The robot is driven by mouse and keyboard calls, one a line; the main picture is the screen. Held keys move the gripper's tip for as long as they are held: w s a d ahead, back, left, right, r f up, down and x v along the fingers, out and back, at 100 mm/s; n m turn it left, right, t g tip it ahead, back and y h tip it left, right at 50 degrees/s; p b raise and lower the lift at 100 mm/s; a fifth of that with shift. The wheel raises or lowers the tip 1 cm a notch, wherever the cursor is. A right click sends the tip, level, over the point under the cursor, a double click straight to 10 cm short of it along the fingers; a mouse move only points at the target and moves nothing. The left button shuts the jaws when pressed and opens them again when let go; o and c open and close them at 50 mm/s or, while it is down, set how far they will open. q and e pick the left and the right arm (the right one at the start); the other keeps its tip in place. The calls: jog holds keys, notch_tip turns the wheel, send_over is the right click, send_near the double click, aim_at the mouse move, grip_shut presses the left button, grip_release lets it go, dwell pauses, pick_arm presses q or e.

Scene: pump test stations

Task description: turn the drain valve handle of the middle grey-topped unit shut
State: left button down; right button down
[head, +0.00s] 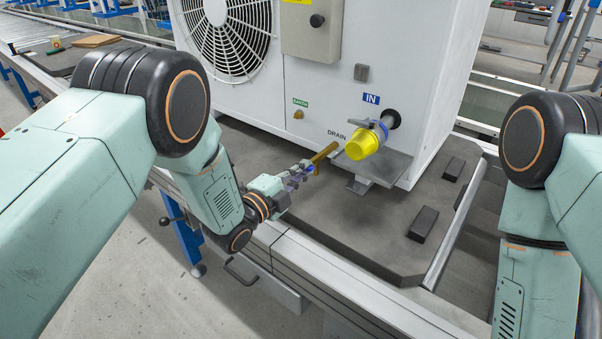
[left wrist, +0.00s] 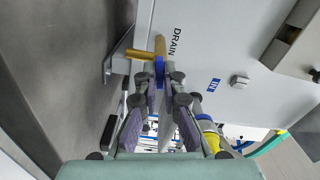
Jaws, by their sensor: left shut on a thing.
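The white pump unit (head: 335,95) stands on a dark mat, with its top out of view. A brass drain valve (head: 325,154) sticks out beside the word DRAIN, low on its front. In the left wrist view the brass body (left wrist: 160,46) shows with a blue handle (left wrist: 159,70) at its end. My left gripper (head: 304,171) is at the valve. In the left wrist view its fingers (left wrist: 164,80) are shut on the blue handle. The fingers hide part of the handle, and I cannot tell its exact angle. My right arm shows at the right, its gripper out of view.
A yellow-capped inlet (head: 362,144) marked IN juts out just right of the valve, above a metal bracket (head: 385,164). Two dark blocks (head: 423,224) lie on the mat (head: 350,235). A metal rail (head: 455,222) edges the mat at right.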

pick_arm(q)
jog(key=shift+d+m, duration=0.15)
jog(key=shift+m, duration=1.15)
jog(key=c, duration=1.5)
grip_release()
jog(key=v, duration=1.2)
